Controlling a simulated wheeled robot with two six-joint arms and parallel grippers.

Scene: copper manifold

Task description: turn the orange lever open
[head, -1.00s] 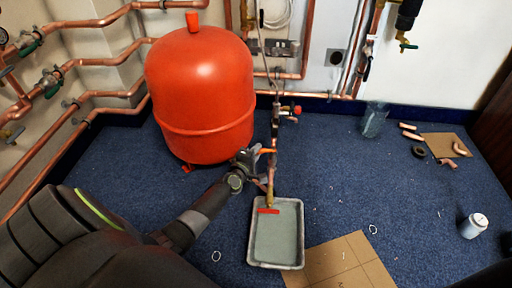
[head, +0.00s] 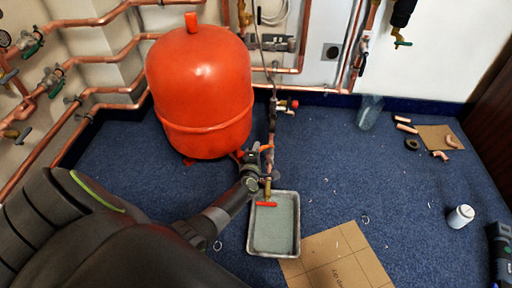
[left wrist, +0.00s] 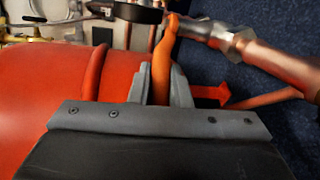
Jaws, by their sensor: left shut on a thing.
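The orange lever (head: 266,148) sits on the upright copper pipe to the right of the red tank. In the left wrist view the orange lever (left wrist: 161,65) stands between my fingers, with its upper end at the valve on the copper pipe (left wrist: 275,62). My left gripper (head: 258,155) is shut on the lever, with a finger on each side. In the left wrist view my left gripper (left wrist: 160,88) hides the lever's lower end. My right gripper is out of view.
The red tank (head: 200,95) stands close to the left of the gripper. A red-handled drain valve (head: 266,204) hangs over a grey tray (head: 274,240). Cardboard (head: 340,262), a white can (head: 461,216) and loose fittings lie to the right. Blue carpet between them is open.

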